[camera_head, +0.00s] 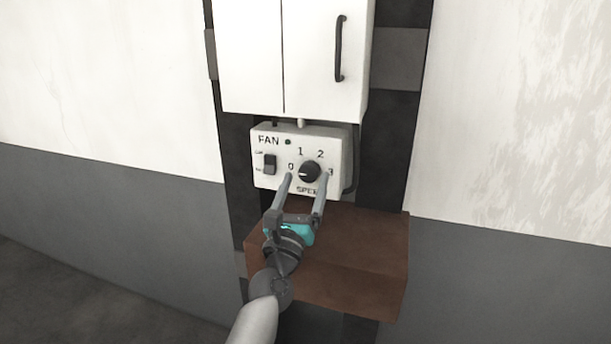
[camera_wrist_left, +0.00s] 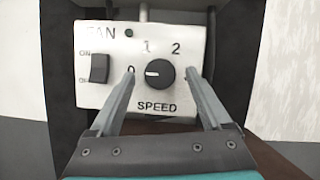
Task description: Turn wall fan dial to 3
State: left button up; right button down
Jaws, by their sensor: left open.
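The fan speed dial (camera_head: 310,172) is a round black knob on a white box marked FAN and SPEED. The wrist view shows the dial (camera_wrist_left: 160,74) with its white mark pointing left, towards the 0. The numbers 1 and 2 stand above it; the 3 is partly visible in the head view at the right finger. My left gripper (camera_head: 306,177) is open, with one finger on each side of the dial. In the wrist view the left gripper (camera_wrist_left: 161,76) shows gaps between its fingers and the knob. My right gripper is out of view.
A black rocker switch (camera_head: 269,164) sits left of the dial on the fan box (camera_head: 262,184). A white cabinet (camera_head: 310,60) with a black handle hangs above. A brown block or shelf (camera_head: 355,275) juts out below, under my left gripper.

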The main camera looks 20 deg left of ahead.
pick_arm(q)
jog(key=shift+w+r, duration=0.25)
jog(key=shift+w, duration=0.35)
jog(key=shift+c, duration=0.2)
grip_shut()
